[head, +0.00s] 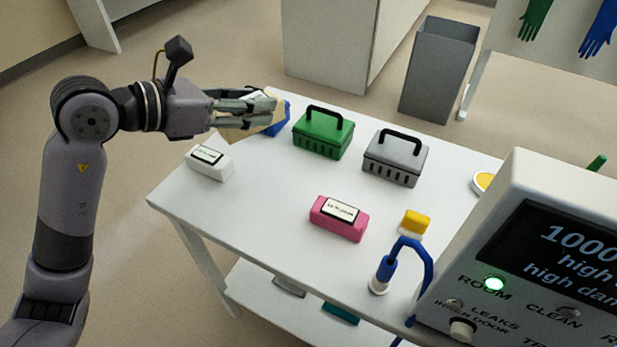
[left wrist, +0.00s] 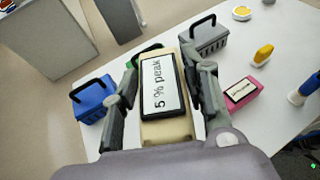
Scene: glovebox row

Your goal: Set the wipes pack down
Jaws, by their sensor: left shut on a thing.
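My left gripper (head: 248,108) is shut on a beige wipes pack (head: 268,106), seen above the far left part of the white table (head: 265,190). In the left wrist view the pack (left wrist: 165,131) lies between the two fingers, with a black-framed label reading "5 % peak" facing the camera. The pack looks held above the tabletop; the exact gap is hard to tell. In the head view the fingers hide part of the pack. My right gripper is not in view.
A blue carrier (head: 281,123), partly hidden behind the held pack, a green carrier (head: 322,137) and a grey carrier (head: 396,160) stand along the back. A white pack (head: 209,165), a pink pack (head: 338,226) and a yellow object (head: 415,220) also stand there. The table's middle is clear.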

